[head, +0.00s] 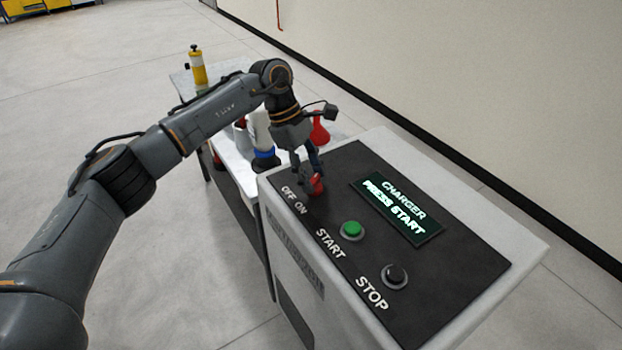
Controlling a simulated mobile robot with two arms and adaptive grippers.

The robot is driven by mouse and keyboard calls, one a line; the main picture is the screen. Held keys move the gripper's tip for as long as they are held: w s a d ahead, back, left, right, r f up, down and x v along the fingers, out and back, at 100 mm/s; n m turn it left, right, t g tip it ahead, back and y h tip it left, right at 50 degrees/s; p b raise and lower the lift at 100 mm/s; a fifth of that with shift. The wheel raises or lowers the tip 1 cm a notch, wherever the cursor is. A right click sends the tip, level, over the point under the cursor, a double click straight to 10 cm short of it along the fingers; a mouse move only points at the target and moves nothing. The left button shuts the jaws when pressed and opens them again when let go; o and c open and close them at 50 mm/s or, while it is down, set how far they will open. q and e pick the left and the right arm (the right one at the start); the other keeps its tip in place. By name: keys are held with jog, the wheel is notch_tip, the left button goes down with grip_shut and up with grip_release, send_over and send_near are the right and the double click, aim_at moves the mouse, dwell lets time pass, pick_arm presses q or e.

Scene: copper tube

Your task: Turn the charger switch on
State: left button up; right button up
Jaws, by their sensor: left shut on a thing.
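The charger (450,265) is a white box with a dark top panel, in the middle right of the head view. Its red switch (317,187) sits at the panel's far left corner, by the words OFF and ON. My left gripper (312,181) points down and is shut on the red switch, partly hiding it. The display (402,209) is lit and reads CHARGER PRESS START. The exact angle of the switch is hard to tell. My right gripper is not in view.
A green START button (352,230) and a black STOP button (394,276) are on the same panel. A table (235,166) behind the charger holds a yellow bottle (198,67), a red flask-like item (319,130) and other items. A wall runs along the right.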

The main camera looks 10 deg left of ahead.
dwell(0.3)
pick_arm(q)
jog(key=o, duration=1.1)
jog(key=shift+o, duration=0.2)
jog(key=v, duration=1.2)
